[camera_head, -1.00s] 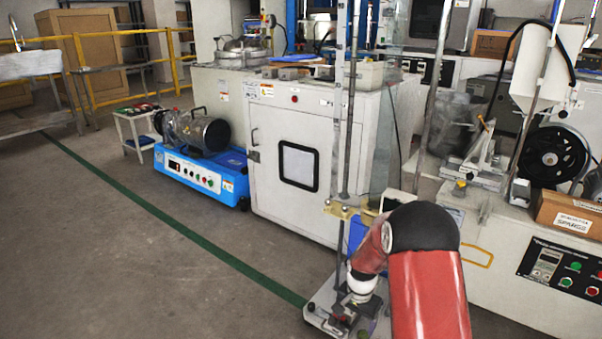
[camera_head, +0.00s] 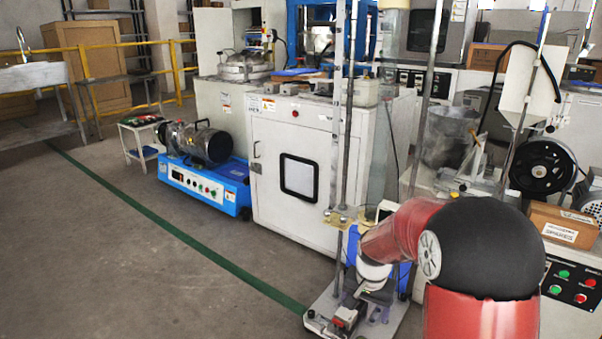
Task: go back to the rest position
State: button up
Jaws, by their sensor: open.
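My arm reaches in from the lower right, with its red links and black elbow large in front. Its white wrist points down, and my gripper (camera_head: 362,298) shows small and partly hidden below it. The gripper is open, low over the base plate (camera_head: 318,318) of a tall test stand. Its fingertips are too small to make out clearly. A small red and dark part (camera_head: 346,317) sits on the plate close to the gripper. I see nothing held.
Upright metal posts (camera_head: 343,120) of the stand rise close behind the wrist. A white cabinet (camera_head: 270,200) stands behind, with a blue machine (camera_head: 200,185) to its left. A cardboard box (camera_head: 563,226) lies on the bench at right. The floor (camera_head: 130,280) at left is clear.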

jog(key=s+r+n+t+p, duration=0.1)
jog(key=s+r+p, duration=0.1)
jog(key=s+r, duration=0.5)
jog(key=s+r+n+t+p, duration=0.1)
jog(key=s+r+p, duration=0.15)
jog(key=r, duration=0.75)
jog(key=s+r+n+t+p, duration=0.1)
jog(key=s+r, duration=0.3)
jog(key=s, duration=0.3)
jog(key=s+r+n+t+p, duration=0.1)
jog(key=s+r+n+p, duration=0.1)
jog(key=s+r, duration=0.3)
jog(key=s, duration=0.3)
jog(key=shift+s+r+p, duration=0.15)
jog(key=shift+s+p, duration=0.15)
